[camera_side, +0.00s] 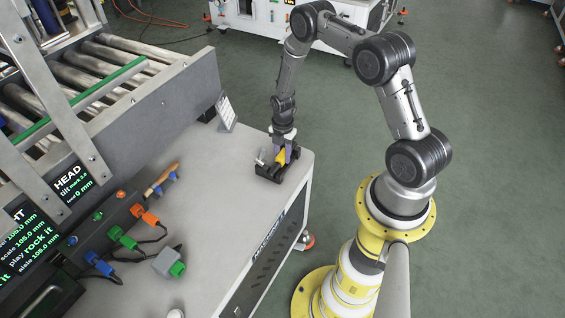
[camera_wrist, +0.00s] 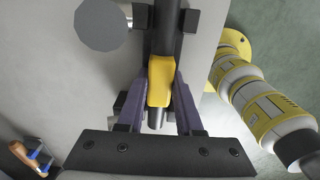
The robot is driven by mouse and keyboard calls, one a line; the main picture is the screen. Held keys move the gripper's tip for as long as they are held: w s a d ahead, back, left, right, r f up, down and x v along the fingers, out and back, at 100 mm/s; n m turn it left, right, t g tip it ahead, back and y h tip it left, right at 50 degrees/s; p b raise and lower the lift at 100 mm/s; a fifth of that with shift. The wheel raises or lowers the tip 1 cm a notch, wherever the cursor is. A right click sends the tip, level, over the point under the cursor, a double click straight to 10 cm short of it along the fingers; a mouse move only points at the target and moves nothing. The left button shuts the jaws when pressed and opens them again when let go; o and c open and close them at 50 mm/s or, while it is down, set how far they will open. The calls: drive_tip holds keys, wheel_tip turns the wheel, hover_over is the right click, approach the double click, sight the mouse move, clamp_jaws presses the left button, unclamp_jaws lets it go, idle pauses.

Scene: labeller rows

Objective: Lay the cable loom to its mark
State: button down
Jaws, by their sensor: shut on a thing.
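My gripper (camera_side: 287,150) points down over the far right corner of the grey bench. In the wrist view its two purple fingers (camera_wrist: 160,82) are shut on a yellow grip (camera_wrist: 159,72), which sits on a dark bar. The yellow grip also shows in the side view (camera_side: 281,157). It is above a black fixture (camera_side: 268,174) on the bench, and the fingers hide part of it. Short dark cables with orange (camera_side: 149,217), green (camera_side: 126,240) and blue (camera_side: 101,265) plugs lie along the control panel. I cannot tell which part is the loom, and no mark is clearly visible.
A roller conveyor (camera_side: 95,75) stands at the back left. A small white sign (camera_side: 226,112) stands on the bench behind the fixture. A grey box with a green end (camera_side: 167,262) and a wooden-handled tool (camera_side: 162,178) lie at left. The bench middle (camera_side: 225,215) is clear.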

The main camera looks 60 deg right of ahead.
drive_tip(key=shift+f, duration=0.2)
idle(0.5)
drive_tip(key=shift+c, duration=2.4)
unclamp_jaws()
